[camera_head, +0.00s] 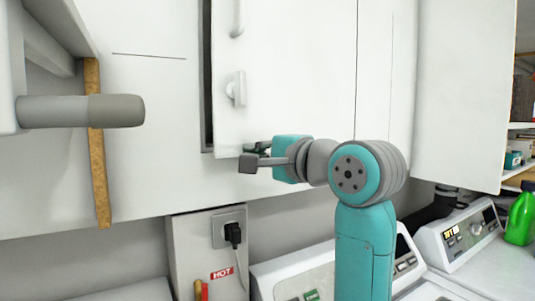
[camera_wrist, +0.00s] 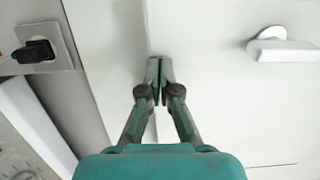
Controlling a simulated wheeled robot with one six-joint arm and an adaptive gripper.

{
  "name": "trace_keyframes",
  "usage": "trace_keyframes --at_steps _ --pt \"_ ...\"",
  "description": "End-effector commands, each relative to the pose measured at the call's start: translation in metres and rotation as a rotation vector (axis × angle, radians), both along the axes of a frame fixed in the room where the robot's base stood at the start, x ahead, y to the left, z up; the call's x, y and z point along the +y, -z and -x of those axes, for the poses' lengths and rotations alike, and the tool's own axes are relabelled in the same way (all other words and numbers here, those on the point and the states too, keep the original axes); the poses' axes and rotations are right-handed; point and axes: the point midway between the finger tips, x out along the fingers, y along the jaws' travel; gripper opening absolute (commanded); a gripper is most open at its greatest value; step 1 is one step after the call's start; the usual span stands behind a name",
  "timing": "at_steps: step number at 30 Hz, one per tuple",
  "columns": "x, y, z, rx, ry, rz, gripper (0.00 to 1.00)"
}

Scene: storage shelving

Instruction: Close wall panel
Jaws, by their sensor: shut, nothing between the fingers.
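The white wall panel (camera_head: 300,70) stands slightly ajar, with a dark gap (camera_head: 207,90) along its left edge in the head view. A white latch-like knob (camera_head: 237,88) and a handle (camera_head: 238,15) are on its face. My gripper (camera_head: 252,155) is at the panel's lower left corner, below the knob. In the wrist view, my gripper (camera_wrist: 157,70) is shut and empty, its tips at the edge of the panel (camera_wrist: 230,90). The knob (camera_wrist: 285,48) is to the right there. Whether the tips touch the panel cannot be told.
Below are a power outlet with a black plug (camera_head: 232,233), a grey box with a HOT label (camera_head: 222,273) and white appliances (camera_head: 470,240). A grey cylindrical handle (camera_head: 85,110) juts in at the left.

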Motion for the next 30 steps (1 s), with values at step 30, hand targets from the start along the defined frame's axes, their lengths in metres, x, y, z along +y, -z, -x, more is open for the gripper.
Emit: trace_keyframes --at_steps 30 --pt "0.031 0.000 -0.032 0.000 0.000 0.000 0.00"
